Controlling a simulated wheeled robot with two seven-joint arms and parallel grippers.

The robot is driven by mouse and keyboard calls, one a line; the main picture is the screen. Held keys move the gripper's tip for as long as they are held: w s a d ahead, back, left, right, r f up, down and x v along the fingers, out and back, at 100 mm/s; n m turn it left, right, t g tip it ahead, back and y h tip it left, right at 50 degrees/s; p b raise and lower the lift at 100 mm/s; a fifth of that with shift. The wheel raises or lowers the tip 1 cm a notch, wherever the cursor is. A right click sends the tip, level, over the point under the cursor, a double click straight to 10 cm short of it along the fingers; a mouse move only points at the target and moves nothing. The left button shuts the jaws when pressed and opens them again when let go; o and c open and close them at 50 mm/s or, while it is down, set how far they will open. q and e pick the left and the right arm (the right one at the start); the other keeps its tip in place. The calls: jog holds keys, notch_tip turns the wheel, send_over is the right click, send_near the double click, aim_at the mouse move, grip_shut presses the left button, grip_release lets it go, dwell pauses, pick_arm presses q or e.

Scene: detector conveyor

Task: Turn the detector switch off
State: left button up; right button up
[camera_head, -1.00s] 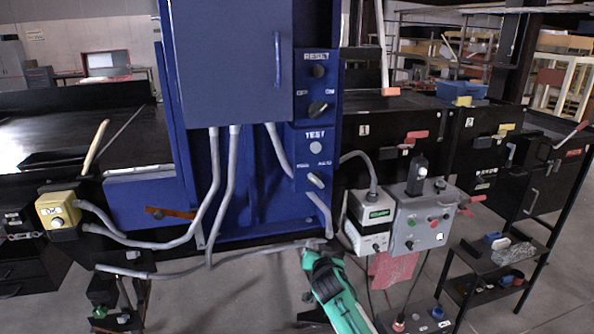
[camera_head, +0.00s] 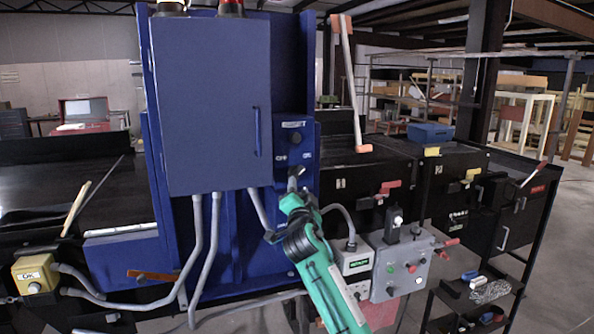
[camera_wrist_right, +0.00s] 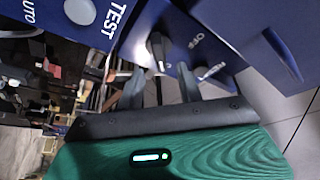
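The detector switch is a black knob on the blue panel between the RESET and TEST controls. In the right wrist view the knob (camera_wrist_right: 157,50) stands just ahead of and between the fingertips of my right gripper (camera_wrist_right: 160,74), with the OFF label beside it. I cannot tell whether the fingers touch it, or which way it is turned. The fingers are apart. In the head view my right gripper (camera_head: 295,178) reaches up to the panel below the labels and mostly hides the knob. My left gripper is not in view.
The blue cabinet (camera_head: 212,110) stands left of the switch panel, with grey conduits (camera_head: 196,250) below. A grey control box (camera_head: 402,268) stands to the right. In the wrist view the TEST button (camera_wrist_right: 80,11) is close by.

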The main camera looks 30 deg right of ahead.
aim_at(297, 177)
jog(key=p+x, duration=0.2)
jog(key=x, duration=0.4)
jog(key=shift+w+d, duration=0.1)
jog(key=shift+w, duration=0.1)
jog(key=shift+c, duration=0.3)
grip_shut()
